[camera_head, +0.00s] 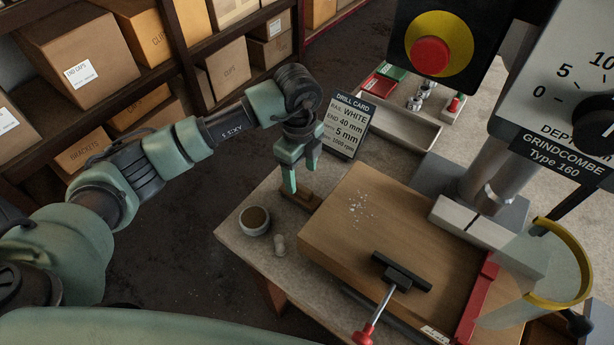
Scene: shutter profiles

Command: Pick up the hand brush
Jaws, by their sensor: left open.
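A small brown wooden piece (303,199), which looks like the hand brush, lies at the far left edge of the workbench (262,205). Its bristles cannot be made out, and my gripper covers part of it. My left gripper (301,184) points down over this piece with its green fingers apart. The fingertips are close to it; whether they touch it cannot be told. My right gripper is out of view.
A wooden board (345,225) with pale shavings fills the bench middle. A black clamp-like bar (402,272) stands over it. A cup (255,220) and small pale pieces (279,244) sit nearby. The drill card (347,125) stands behind my gripper. The drill press (560,100) is right.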

